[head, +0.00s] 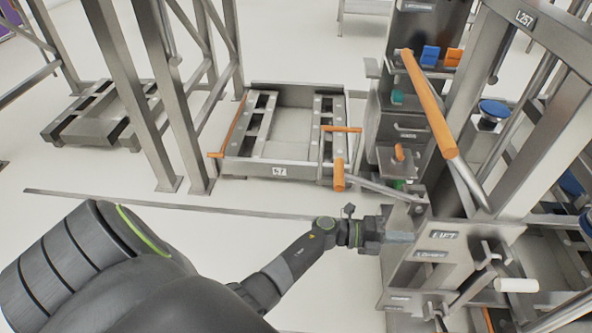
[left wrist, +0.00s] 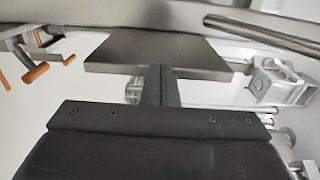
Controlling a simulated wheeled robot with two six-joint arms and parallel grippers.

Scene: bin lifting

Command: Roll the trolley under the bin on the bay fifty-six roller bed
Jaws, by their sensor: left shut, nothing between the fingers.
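A steel wheeled-looking frame stands at the right, with a plate marked L257 (head: 525,19), a panel marked LIFT (head: 442,236) and an orange push bar (head: 428,100); I take it for the trolley. My left gripper (head: 405,238) is shut and empty beside its panel; whether it touches is unclear. In the left wrist view the shut fingers (left wrist: 159,85) point at a grey plate (left wrist: 158,52). A low bed (head: 280,168), its tag seeming to read 57, stands at the middle back. I cannot make out a bed tagged fifty-six or a bin. My right gripper is out of view.
Another low steel bed (head: 92,122) stands at the back left among upright posts (head: 172,100). A cabinet (head: 402,130) with blue and orange boxes stands beside the frame. Orange handles (head: 338,172) stick out from the middle bed.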

